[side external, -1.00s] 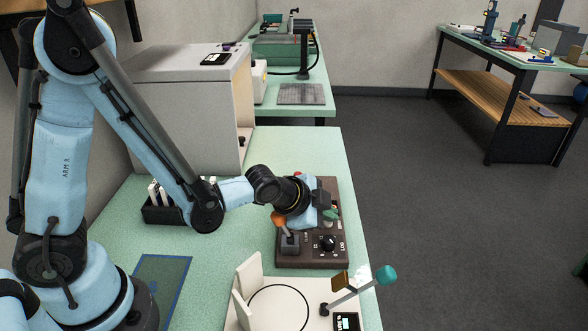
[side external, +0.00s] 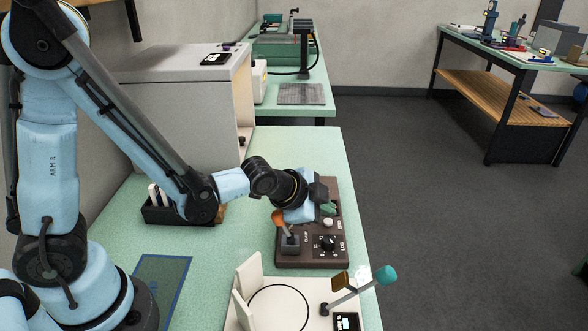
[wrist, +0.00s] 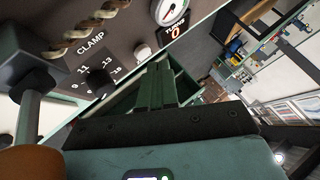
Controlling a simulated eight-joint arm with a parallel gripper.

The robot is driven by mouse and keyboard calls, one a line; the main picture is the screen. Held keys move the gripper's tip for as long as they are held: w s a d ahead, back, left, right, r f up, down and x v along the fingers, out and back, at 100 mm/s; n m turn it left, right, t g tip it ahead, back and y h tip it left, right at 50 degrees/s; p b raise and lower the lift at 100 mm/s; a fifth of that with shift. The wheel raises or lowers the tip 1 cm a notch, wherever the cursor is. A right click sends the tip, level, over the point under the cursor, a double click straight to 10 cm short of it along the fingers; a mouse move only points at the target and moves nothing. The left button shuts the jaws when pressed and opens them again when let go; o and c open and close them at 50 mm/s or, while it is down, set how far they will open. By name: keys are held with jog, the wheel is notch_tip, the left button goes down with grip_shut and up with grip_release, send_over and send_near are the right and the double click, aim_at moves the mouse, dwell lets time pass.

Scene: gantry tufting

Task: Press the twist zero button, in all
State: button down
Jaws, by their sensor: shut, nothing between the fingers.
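A pale round button (side external: 328,222) sits on the brown control panel (side external: 312,262), just in front of my gripper. In the wrist view, this pale button (wrist: 142,52) lies beside a small readout showing a red 0 (wrist: 173,31); I cannot read a label that names it as twist zero. My gripper (side external: 328,209) is over the panel with its greenish fingers together and empty. In the wrist view the gripper (wrist: 155,85) points toward the button, and I see no clear contact. The button does not appear covered.
An orange-knobbed lever (side external: 279,217) and a black dial (side external: 327,243) stand on the panel close by. In the wrist view, a twisted cord (wrist: 95,22) and a round gauge (wrist: 167,10) are near the button. A white fixture with a teal-knobbed handle (side external: 385,275) is in front.

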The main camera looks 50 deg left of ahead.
jog(key=shift+a, duration=0.1)
notch_tip(320, 180, up, 5)
dwell(0.6)
dwell(0.5)
jog(key=s+a+r+n+g+y, duration=0.1)
jog(key=s+a+r+n, duration=0.3)
jog(key=s+a+n, duration=0.4)
jog(key=s+n+g, duration=0.1)
jog(key=s+n, duration=0.1)
jog(key=s, duration=0.3)
jog(key=shift+a+n, duration=0.4)
jog(key=c, duration=1.8)
grip_release()
jog(key=shift+r, duration=0.1)
